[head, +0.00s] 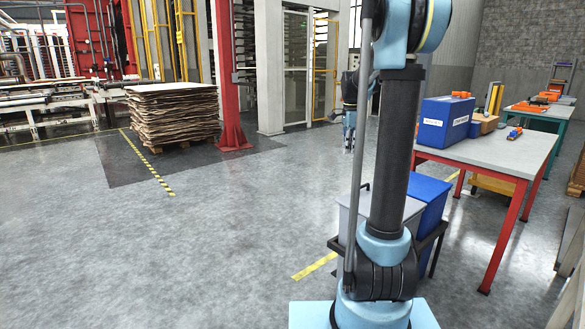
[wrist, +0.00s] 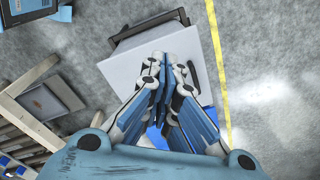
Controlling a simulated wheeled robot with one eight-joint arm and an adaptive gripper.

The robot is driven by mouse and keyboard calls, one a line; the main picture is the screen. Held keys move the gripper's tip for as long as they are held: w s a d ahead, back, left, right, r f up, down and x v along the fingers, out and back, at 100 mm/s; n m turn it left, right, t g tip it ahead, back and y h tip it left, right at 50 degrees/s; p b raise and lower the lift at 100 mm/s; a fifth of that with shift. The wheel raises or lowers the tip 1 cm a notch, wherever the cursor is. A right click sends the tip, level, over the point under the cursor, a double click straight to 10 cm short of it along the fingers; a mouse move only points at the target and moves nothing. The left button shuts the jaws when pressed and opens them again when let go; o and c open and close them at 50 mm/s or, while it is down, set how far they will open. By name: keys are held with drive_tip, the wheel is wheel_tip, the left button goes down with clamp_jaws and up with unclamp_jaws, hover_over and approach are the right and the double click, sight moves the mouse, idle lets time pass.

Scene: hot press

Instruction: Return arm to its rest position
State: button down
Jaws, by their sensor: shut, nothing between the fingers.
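My gripper (wrist: 167,64) is in the wrist view with its blue-padded fingers closed together and nothing held between them. It is above a pale grey rectangular surface (wrist: 122,68) with a dark frame along its top edge; I cannot tell the height between them. In the head view my arm rises upright, with a dark upper link between light blue joints. A small blue and dark part behind it may be the arm's far end, but its fingers cannot be made out there.
A red-legged table (head: 505,158) at the right bears a blue box (head: 446,120). A grey bin (head: 349,222) and a blue bin (head: 432,193) stand beside my arm. A stack of sheets (head: 172,112) is at the back left. Open floor (head: 190,240) lies left of my arm.

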drive_tip(key=s+a+f+n, duration=0.15)
drive_tip(key=s+n, duration=0.35)
drive_tip(key=s, duration=0.6)
drive_tip(key=s+a+f+n, duration=0.15)
drive_tip(key=s+n, duration=0.25)
drive_tip(key=s, duration=0.7)
drive_tip(key=s+f+n+t, duration=0.1)
drive_tip(key=s+f+n, duration=0.7)
drive_tip(key=s+f, duration=0.5)
drive_tip(key=shift+s+a+t, duration=0.25)
drive_tip(key=shift+s+t, duration=0.05)
drive_tip(key=shift+s, duration=1.2)
drive_tip(key=shift+f, duration=0.1)
